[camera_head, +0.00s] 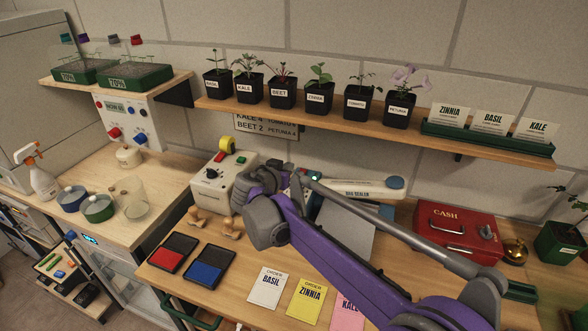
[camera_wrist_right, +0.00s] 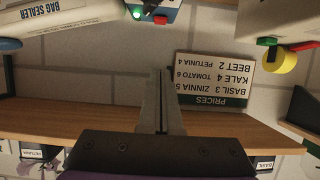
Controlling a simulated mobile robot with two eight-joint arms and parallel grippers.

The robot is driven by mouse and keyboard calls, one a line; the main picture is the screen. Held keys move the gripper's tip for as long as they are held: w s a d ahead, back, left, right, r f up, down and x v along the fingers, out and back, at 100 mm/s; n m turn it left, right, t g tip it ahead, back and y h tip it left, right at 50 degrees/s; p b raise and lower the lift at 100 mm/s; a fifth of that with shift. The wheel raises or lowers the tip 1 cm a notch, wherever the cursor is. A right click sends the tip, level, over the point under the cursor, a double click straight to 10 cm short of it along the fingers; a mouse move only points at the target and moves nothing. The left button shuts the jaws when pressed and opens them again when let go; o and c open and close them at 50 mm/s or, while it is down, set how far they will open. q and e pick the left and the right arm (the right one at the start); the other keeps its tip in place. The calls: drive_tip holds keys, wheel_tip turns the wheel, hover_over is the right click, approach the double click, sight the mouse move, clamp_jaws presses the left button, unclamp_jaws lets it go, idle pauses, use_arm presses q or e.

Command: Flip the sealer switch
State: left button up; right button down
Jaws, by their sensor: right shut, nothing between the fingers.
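The white bag sealer (camera_head: 362,188) stands at the back of the counter, partly hidden behind my right arm. It also shows upside down at the upper left of the right wrist view (camera_wrist_right: 55,18). A small box at its end has a glowing green lamp (camera_wrist_right: 137,13) and a red switch (camera_wrist_right: 160,20). My right gripper (camera_wrist_right: 159,72) is shut and empty, its fingertips a little below the switch in the wrist picture and apart from it as far as I can tell. In the head view, my right wrist hides the fingers. My left gripper is not in view.
A price sign (camera_wrist_right: 214,80) hangs on the wall under the plant shelf (camera_head: 300,117).

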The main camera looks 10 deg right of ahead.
drive_tip(key=shift+s, duration=0.1)
hover_over(298, 180)
wheel_tip(298, 180, down, 4)
drive_tip(key=shift+r, duration=0.25)
wheel_tip(298, 180, down, 3)
drive_tip(key=shift+f, duration=0.2)
drive_tip(key=shift+s+a+f, duration=0.1)
drive_tip(key=shift+f, duration=0.35)
